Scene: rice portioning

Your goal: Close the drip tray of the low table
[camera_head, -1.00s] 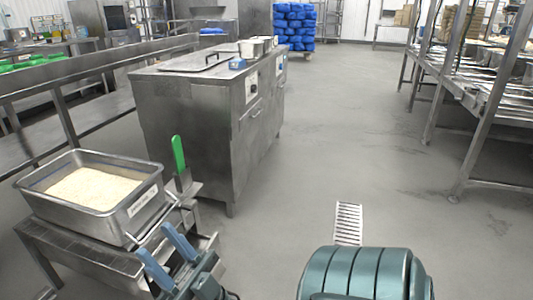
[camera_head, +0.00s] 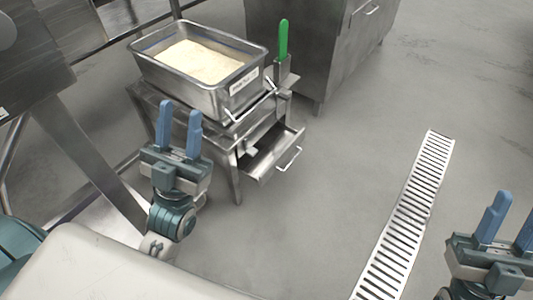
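The low table (camera_head: 148,101) stands left of centre, a small steel table with a metal bin of rice on top. Its drip tray (camera_head: 264,165) is a shallow drawer pulled out from under the top toward the lower right, with a bar handle (camera_head: 290,158) on its front. My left gripper (camera_head: 180,116) points up with blue fingers apart, empty, to the left of the tray and in front of the table in the picture. My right gripper (camera_head: 509,224) is at the lower right edge, fingers apart and empty, far from the tray; its right finger is partly cut off.
The rice bin (camera_head: 240,92) has a white label and side handle. A green-handled tool (camera_head: 284,42) stands at the table's right corner. A steel cabinet (camera_head: 320,60) is behind. A floor drain grate (camera_head: 408,215) runs at right; floor around the tray front is clear.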

